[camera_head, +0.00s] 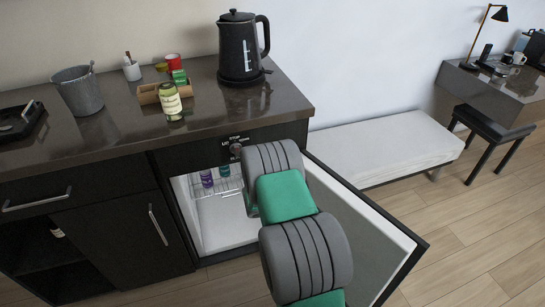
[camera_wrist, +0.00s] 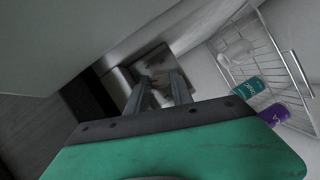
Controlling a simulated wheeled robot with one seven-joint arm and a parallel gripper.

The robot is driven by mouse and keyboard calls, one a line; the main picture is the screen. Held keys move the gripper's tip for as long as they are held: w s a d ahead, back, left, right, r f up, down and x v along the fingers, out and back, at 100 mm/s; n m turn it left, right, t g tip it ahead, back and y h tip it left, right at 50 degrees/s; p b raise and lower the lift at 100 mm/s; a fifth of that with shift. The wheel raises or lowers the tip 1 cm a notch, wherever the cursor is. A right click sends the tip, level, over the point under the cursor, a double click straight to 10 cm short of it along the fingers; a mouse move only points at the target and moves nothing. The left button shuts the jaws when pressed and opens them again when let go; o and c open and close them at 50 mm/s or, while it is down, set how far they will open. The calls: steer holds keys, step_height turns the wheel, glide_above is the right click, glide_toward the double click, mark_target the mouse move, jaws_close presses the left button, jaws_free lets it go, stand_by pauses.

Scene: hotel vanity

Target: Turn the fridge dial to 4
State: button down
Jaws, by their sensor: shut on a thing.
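The open fridge (camera_head: 225,222) under the counter has a pale interior. A small round knob (camera_head: 236,148) with white lettering above it sits on the dark front over the fridge opening. My arm reaches into the opening and hides my gripper in the head view. In the wrist view my gripper (camera_wrist: 160,82) is inside the fridge, its two fingers close together against a small square panel (camera_wrist: 152,62) on the inner wall. It is shut on what appears to be the fridge dial, which the fingers mostly hide; its setting is not readable.
A wire rack (camera_wrist: 262,55) holds a teal can (camera_wrist: 244,88) and a purple can (camera_wrist: 274,114) beside the gripper. The open fridge door (camera_head: 405,238) stands right of my arm. A kettle (camera_head: 240,50) and a bottle (camera_head: 171,102) stand on the counter (camera_head: 120,125).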

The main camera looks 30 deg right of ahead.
stand_by(0.4)
steer(key=c, duration=1.4)
jaws_free()
steer(key=v, duration=0.8)
steer(key=shift+d+f, duration=0.1)
steer(key=shift+d, duration=0.05)
